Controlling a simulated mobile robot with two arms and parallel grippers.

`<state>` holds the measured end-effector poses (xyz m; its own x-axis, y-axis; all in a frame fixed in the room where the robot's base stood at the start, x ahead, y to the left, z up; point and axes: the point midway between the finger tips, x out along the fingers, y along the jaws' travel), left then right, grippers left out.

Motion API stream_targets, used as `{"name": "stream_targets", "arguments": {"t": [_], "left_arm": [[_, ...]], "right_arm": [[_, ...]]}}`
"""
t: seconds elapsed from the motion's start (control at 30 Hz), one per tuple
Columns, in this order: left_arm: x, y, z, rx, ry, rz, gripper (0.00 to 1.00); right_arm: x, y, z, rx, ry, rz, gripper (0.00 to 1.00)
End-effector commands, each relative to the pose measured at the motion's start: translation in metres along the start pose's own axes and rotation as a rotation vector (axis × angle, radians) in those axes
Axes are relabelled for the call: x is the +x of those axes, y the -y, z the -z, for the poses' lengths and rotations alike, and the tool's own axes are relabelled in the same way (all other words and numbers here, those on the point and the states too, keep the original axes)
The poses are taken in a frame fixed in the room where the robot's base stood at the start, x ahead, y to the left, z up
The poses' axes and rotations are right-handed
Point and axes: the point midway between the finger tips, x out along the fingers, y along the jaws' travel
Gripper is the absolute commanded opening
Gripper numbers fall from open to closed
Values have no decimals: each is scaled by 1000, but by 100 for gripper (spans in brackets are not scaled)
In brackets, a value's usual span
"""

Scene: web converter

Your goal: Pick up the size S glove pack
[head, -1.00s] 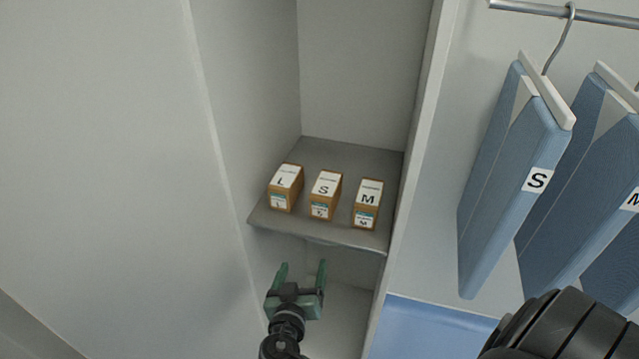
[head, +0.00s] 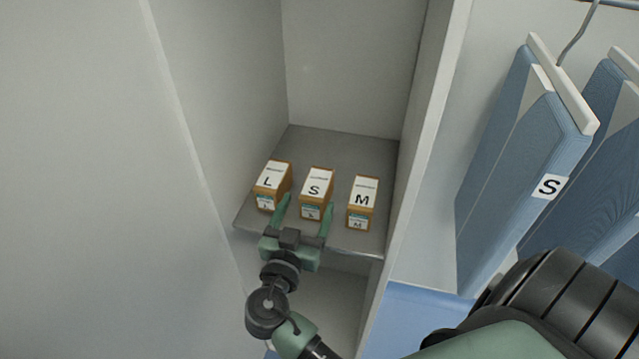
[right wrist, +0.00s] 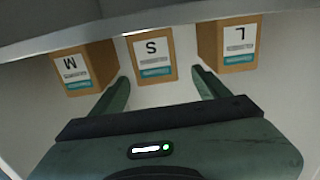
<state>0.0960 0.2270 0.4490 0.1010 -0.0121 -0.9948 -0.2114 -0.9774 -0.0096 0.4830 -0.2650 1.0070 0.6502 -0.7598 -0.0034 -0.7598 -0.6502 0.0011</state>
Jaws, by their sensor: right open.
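The size S glove pack (head: 315,190) is a small brown box with a white top marked S. It stands upright in the middle of a row on the grey shelf (head: 345,150), between the L pack (head: 271,186) and the M pack (head: 362,203). My right gripper (head: 308,203) is open and empty at the shelf's front edge, its fingertips to either side of the S pack's front. In the right wrist view the S pack (right wrist: 151,57) appears upside down, between and beyond the fingertips (right wrist: 160,76). My left gripper is not in view.
Cabinet walls stand close on the left (head: 225,90) and right (head: 425,120) of the shelf. The shelf is bare behind the packs. Blue garments (head: 520,170) hang on a rail to the right, outside the compartment.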

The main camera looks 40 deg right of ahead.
Motion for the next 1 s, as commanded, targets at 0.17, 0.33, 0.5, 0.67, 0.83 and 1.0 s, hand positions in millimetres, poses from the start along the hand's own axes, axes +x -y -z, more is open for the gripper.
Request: {"name": "stream_targets", "arguments": {"t": [0.17, 0.33, 0.5, 0.67, 0.83, 1.0], "left_arm": [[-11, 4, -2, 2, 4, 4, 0], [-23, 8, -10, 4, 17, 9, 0], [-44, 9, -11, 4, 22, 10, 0], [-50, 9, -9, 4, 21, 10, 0], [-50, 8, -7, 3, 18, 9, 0], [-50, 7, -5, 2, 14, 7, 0]], "right_arm": [[17, 0, 4, -1, -4, -2, 75], [34, -1, 6, -2, -2, -1, 75], [57, -3, 10, -3, -2, -2, 75], [75, -3, 6, -3, -1, -1, 75], [78, -3, 3, 0, 0, -1, 75], [78, -3, 3, 0, 0, -1, 59]]}}
